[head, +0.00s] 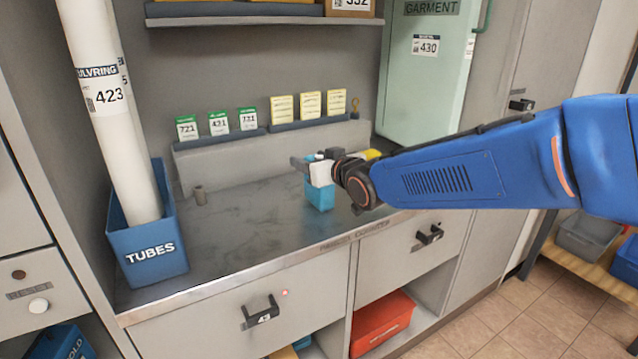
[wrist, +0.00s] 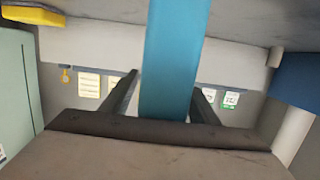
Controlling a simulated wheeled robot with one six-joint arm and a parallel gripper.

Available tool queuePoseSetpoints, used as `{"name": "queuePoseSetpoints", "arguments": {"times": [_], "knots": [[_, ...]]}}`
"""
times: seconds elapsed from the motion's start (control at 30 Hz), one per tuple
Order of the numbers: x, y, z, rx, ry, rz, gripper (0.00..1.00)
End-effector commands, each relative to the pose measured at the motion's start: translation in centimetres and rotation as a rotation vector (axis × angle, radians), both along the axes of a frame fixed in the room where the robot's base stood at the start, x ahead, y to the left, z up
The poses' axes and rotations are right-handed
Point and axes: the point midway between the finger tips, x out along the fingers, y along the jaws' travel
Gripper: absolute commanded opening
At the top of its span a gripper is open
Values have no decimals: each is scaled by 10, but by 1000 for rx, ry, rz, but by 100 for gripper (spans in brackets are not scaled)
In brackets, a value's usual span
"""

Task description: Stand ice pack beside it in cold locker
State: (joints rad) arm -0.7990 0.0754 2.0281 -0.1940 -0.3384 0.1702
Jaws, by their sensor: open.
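A teal-blue block, which looks like the ice pack (head: 320,195), stands upright on the grey counter. A white patch shows at its upper part. My gripper (head: 312,163) is at its top, coming from the right. In the wrist view, the teal block (wrist: 172,60) lies between my two dark fingers (wrist: 163,97), one on each side. The fingers are open, with a gap visible at least on the right side. I cannot identify a cold locker in either view.
A blue TUBES bin (head: 155,265) holding a white tube (head: 125,130) stands at the counter's left. A green GARMENT locker (head: 425,75) stands at back right. Middle-left counter is clear.

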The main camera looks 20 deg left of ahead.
Motion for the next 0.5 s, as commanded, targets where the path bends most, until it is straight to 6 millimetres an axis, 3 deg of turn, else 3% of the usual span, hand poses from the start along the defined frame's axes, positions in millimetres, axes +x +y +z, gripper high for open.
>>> {"name": "queuePoseSetpoints", "arguments": {"times": [0.07,0.27,0.5], "knots": [[0,0,0,0,0,0,50],[0,0,0,0,0,0,2],[0,0,1,1,-1,0,0]]}}
